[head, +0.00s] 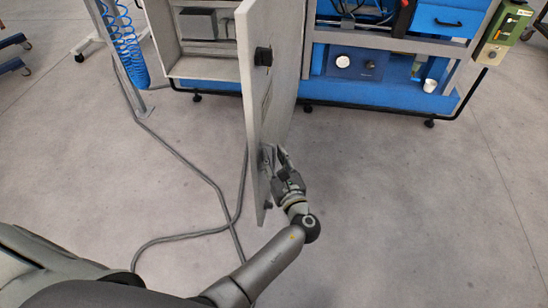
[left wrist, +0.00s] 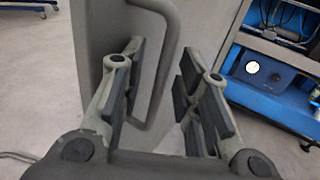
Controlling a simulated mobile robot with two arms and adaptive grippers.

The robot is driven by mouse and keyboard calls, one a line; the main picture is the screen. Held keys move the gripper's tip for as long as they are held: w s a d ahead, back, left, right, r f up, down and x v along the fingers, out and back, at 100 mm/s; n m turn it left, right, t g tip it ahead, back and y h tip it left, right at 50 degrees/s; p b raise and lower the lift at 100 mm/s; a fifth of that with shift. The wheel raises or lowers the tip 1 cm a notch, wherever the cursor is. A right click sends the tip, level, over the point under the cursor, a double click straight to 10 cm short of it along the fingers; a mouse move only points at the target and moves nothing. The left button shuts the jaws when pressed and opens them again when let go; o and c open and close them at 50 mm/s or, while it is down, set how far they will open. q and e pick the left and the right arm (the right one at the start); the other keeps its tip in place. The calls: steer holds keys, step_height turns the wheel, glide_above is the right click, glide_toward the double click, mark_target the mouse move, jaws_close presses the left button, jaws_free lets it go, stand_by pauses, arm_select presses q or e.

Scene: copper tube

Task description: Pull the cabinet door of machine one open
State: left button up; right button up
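The grey cabinet door (head: 285,70) stands swung open, its free edge toward me, with the shelves of the cabinet (head: 202,32) showing to its left. A black latch piece (head: 263,56) is on the door. My left gripper (head: 277,160) is at the right side of the door, low down near its free edge. In the left wrist view, the curved grey handle (left wrist: 172,50) on the door face (left wrist: 105,30) runs between the spread finger pads of the left gripper (left wrist: 163,85). The fingers look open, with gaps beside the handle. My right gripper is not in view.
A blue machine bench (head: 375,92) stands behind and right of the door, with a green control box (head: 503,32) at far right. A blue coiled hose (head: 125,45) hangs at left. Grey cables (head: 185,165) lie on the floor; floor right of the door is clear.

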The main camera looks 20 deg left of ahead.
arm_select(q)
steer(key=v, duration=0.7)
steer(key=shift+s, duration=0.15)
steer(key=shift+d, duration=0.15)
steer(key=shift+c, duration=0.3)
